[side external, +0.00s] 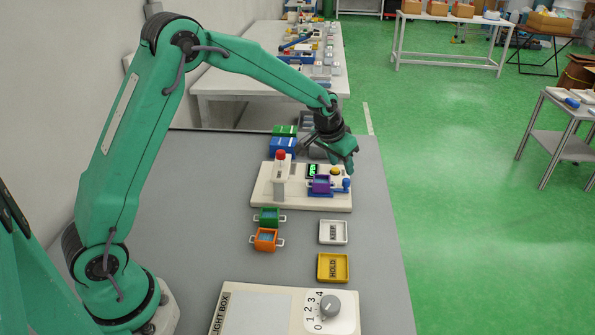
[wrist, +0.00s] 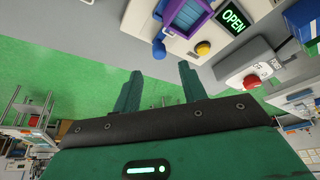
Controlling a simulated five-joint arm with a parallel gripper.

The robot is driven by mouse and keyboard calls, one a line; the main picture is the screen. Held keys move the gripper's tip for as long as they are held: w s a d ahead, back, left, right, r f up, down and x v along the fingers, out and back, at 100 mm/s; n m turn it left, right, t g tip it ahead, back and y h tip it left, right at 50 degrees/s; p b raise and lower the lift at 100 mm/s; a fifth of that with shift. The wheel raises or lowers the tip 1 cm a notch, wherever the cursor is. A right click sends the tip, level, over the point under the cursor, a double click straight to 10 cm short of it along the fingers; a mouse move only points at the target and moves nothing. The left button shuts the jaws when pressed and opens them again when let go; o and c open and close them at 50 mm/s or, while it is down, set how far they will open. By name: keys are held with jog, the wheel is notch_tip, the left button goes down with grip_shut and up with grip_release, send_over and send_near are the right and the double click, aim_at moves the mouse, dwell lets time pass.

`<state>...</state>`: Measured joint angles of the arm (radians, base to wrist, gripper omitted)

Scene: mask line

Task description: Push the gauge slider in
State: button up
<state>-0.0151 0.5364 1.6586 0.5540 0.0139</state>
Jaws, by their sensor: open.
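The gauge station is a white base (side external: 265,197) with a purple frame (side external: 320,184), a blue knob (side external: 346,184) at its right end, a yellow button (side external: 335,170) and a small green-lit display. In the wrist view the display (wrist: 233,19) reads OPEN, and the purple frame (wrist: 208,12) and blue knob (wrist: 159,48) show near the top. I cannot tell for certain which part is the gauge slider; the blue knob looks like its handle. My gripper (side external: 346,166) is open and empty above the station's far right side; its two fingers (wrist: 158,76) show apart below the knob.
Blue (side external: 283,148) and green boxes lie behind. Green (side external: 268,215) and orange (side external: 264,239) handled masks, KEEP (side external: 333,232) and HOLD (side external: 333,268) trays, and a light box (side external: 262,309) lie in front.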

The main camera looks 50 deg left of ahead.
aim_at(346, 179)
jog(key=shift+x, duration=3.3)
grip_shut()
